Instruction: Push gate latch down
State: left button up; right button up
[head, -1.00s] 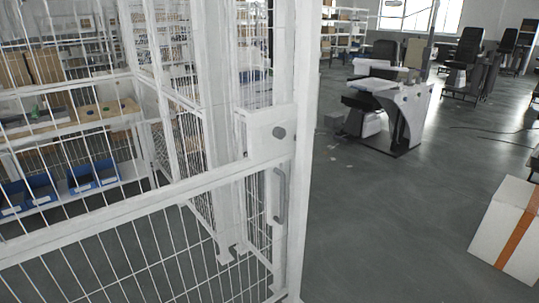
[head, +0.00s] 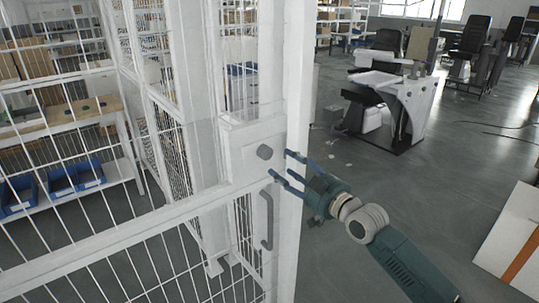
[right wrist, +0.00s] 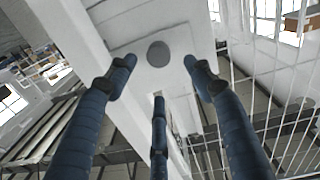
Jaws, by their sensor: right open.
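The white mesh gate (head: 120,232) fills the left and lower part of the head view. Its lock plate (head: 240,140) carries a round grey knob (head: 265,152), with a vertical grey bar handle (head: 267,220) below it. I cannot tell which of the two is the latch. My right gripper (head: 282,164) is open and empty, its blue fingers pointing left at the plate just right of the knob. In the right wrist view the knob (right wrist: 158,54) lies between the spread fingertips (right wrist: 159,64). Contact cannot be made out. My left gripper is out of view.
A white post (head: 293,80) borders the gate on the right. A white box with an orange stripe (head: 500,228) stands on the floor at the right. Shelves with blue bins (head: 65,182) are behind the mesh. Grey floor (head: 410,185) is open beyond my right arm.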

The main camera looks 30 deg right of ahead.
aim_at(268, 155)
jog(key=w+p, duration=0.1)
jog(key=w, duration=0.7)
jog(key=shift+w+a+p, duration=0.1)
jog(key=shift+a+p, duration=0.05)
jog(key=shift+p, duration=0.15)
jog(key=shift+w+f, duration=0.15)
jog(key=shift+w, duration=0.2)
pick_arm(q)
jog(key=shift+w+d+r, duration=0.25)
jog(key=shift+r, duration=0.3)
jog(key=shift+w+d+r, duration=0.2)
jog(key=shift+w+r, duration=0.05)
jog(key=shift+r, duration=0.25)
pick_arm(e)
jog(key=c, duration=1.3)
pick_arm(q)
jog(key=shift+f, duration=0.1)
pick_arm(e)
grip_shut()
